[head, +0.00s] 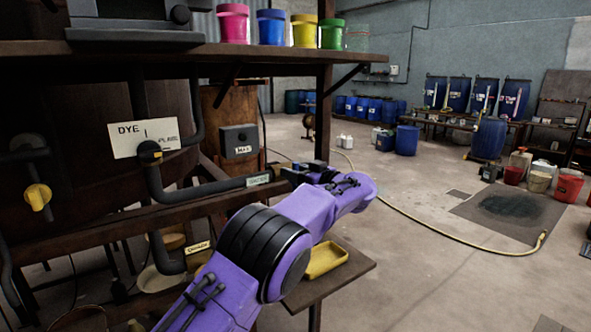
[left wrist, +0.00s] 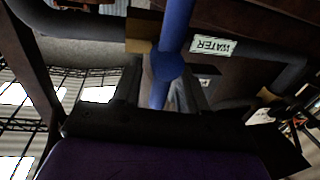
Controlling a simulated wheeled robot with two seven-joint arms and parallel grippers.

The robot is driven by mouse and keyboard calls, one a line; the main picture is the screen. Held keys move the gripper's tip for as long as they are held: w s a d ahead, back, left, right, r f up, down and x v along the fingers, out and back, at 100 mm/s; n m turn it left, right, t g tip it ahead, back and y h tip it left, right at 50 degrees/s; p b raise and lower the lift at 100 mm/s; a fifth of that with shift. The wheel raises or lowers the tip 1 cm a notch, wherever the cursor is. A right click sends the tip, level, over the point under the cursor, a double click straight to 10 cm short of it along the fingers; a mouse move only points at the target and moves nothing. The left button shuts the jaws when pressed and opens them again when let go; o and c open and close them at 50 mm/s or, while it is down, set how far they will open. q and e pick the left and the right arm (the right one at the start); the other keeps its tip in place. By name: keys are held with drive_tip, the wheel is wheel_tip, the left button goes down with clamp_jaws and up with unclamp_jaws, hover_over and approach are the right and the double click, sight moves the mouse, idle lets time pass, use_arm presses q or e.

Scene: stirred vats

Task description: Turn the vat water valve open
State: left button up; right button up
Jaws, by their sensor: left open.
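The water valve shows in the left wrist view as a blue handle with a round hub (left wrist: 168,66), beside a pipe with a WATER label (left wrist: 213,46). The open fingers of my left gripper (left wrist: 157,92) stand on either side of the blue handle's lower part. I cannot tell whether either finger touches it. In the head view my left gripper (head: 296,173) is at the right end of a dark pipe with a small label (head: 258,180). The blue handle is hidden there behind my gripper and arm. My right gripper is not in view.
A wooden shelf (head: 290,50) with coloured buckets hangs above. A yellow tray (head: 326,260) lies on a low board beneath my arm. The floor to the right is open, with a hose.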

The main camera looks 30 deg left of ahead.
use_arm(q)
drive_tip(key=shift+s+r, duration=0.1)
drive_tip(key=shift+s, duration=0.05)
clamp_jaws()
